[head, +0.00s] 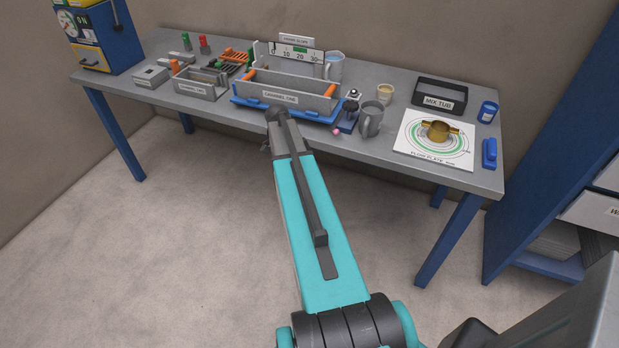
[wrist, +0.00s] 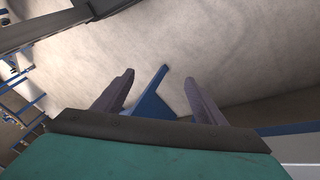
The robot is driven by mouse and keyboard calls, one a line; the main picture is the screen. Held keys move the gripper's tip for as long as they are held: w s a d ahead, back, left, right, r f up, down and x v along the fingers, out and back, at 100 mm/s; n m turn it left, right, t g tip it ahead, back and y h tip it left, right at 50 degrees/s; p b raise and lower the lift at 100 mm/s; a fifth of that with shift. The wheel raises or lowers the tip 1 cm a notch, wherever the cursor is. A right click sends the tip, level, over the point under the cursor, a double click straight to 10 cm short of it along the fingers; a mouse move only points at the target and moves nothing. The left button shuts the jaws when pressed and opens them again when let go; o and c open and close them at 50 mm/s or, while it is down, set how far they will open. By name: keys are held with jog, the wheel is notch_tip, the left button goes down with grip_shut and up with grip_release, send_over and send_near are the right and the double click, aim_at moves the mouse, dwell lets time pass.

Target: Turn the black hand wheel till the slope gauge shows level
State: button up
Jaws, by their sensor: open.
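The black hand wheel (head: 350,104) is a small dark knob on a blue block at the right end of the channel line's blue base. The slope gauge (head: 295,53) is a white scale marked 0 to 30 with a green band, standing behind the grey channel (head: 285,95). Its pointer is too small to read. My gripper (wrist: 159,76) is open and empty in the wrist view, with bare floor and a blue leg beyond its fingers. In the head view my arm reaches the table's front edge, left of the wheel; the fingers do not show clearly there.
A grey metal jug (head: 370,120) stands close to the right of the wheel. The mix tub (head: 439,95) and flow plate (head: 437,142) are farther right on the grey table (head: 230,115). A blue cabinet (head: 545,140) stands at the right. The floor in front is clear.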

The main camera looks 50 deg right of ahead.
jog(key=s+a+f+n+b, duration=0.1)
jog(key=s+a+f+n, duration=0.1)
jog(key=a+f+n, duration=0.6)
jog(key=s+a+f+n, duration=0.2)
jog(key=a+f+n, duration=0.1)
jog(key=a+f, duration=0.85)
jog(key=s+a+f+n, duration=0.5)
jog(key=s+a, duration=0.3)
jog(key=a, duration=0.2)
jog(key=s+a+f+n+y+b, duration=0.1)
jog(key=s+a+f+n, duration=0.5)
jog(key=a, duration=0.4)
jog(key=shift+s+a+n+g+y, duration=0.2)
jog(key=shift+s+n+g+y, duration=0.1)
jog(key=shift+s+n, duration=0.8)
jog(key=shift+s, duration=0.15)
